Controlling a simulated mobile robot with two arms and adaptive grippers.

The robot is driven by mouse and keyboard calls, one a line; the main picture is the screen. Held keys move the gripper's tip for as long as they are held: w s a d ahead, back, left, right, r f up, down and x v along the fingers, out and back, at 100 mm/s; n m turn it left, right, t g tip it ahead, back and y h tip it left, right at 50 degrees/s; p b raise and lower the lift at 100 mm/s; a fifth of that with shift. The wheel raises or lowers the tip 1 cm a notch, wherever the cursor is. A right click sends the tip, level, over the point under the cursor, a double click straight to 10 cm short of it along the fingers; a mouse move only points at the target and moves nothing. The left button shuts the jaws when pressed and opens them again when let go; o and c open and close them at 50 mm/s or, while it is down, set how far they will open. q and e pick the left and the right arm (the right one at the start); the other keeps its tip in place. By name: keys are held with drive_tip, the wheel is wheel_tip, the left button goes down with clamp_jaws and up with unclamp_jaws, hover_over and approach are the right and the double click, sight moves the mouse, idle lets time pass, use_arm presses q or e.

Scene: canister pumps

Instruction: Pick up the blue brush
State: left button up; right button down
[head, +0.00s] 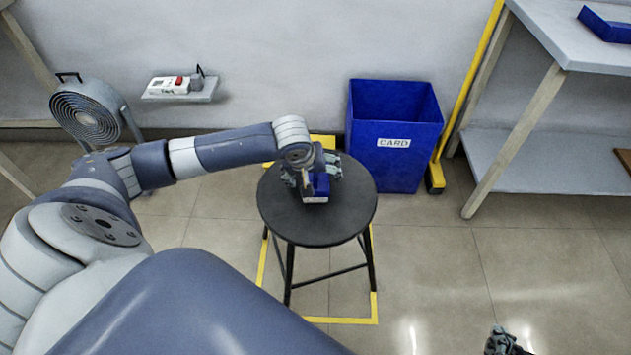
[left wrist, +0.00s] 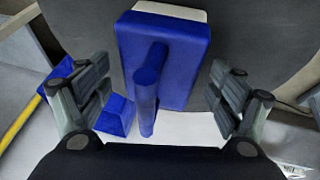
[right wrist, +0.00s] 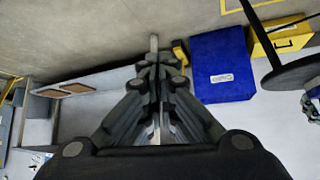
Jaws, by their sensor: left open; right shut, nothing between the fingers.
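The blue brush (head: 318,188) lies on the round black stool (head: 283,208). In the left wrist view the brush (left wrist: 188,60) has a blue block, a pale edge at its far end and a blue handle standing out toward the camera. My left gripper (head: 312,176) is over the stool at the brush. In the left wrist view its open fingers (left wrist: 163,95) are on either side of the handle, with gaps on both sides. My right gripper (head: 505,343) is at the lower right, away from the stool. Its fingers (right wrist: 160,78) are shut and empty.
A blue bin marked CARD (head: 394,140) stands behind the stool, to the right. A fan (head: 88,118) is at the left, near a wall shelf (head: 180,96). A table (head: 570,40) stands at the right.

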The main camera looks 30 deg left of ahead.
use_arm(q)
drive_tip(key=shift+w+f, duration=0.15)
drive_tip(key=shift+f, duration=0.1)
use_arm(e)
drive_tip(key=shift+w+a+r+t, duration=0.2)
drive_tip(key=shift+w+r+t, duration=0.1)
drive_tip(key=shift+w+r, duration=0.25)
drive_tip(key=shift+f, duration=0.1)
use_arm(q)
drive_tip(key=c, duration=1.2)
drive_tip(key=shift+c, duration=0.2)
